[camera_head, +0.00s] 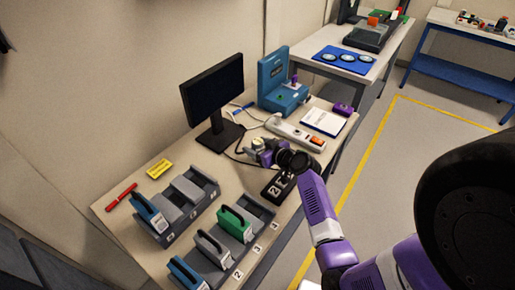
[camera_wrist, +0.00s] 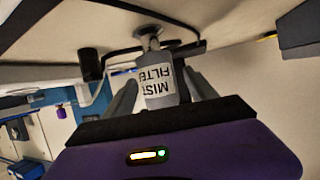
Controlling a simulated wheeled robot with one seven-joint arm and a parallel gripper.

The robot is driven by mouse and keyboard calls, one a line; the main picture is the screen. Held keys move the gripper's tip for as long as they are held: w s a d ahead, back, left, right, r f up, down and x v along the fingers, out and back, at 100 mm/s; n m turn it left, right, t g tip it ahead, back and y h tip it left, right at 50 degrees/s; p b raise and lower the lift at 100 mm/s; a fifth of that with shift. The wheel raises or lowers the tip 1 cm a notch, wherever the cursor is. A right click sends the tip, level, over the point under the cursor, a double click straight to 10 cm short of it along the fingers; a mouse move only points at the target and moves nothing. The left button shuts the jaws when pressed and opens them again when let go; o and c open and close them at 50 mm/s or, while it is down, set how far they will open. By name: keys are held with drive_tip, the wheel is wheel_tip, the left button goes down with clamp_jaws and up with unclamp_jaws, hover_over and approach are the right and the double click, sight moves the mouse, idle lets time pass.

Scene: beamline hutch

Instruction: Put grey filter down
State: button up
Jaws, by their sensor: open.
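The grey filter (camera_wrist: 157,85) is a small grey cylinder with a white label reading MIST FILTER, upside down in the wrist view. It sits between the two fingers of my gripper (camera_wrist: 162,92), with a narrow metal neck at its far end. The fingers are open, one on each side of it; whether either touches it I cannot tell. In the head view my gripper (camera_head: 262,152) is low over the right part of the workbench, beside the monitor foot. The filter is small there and mostly lost against the gripper and wrist.
The workbench (camera_head: 142,210) holds grey racks with blue, grey and green cartridges at the front left.

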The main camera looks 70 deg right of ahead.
drive_tip(key=c, duration=1.3)
clamp_jaws()
drive_tip(key=shift+r, duration=0.1)
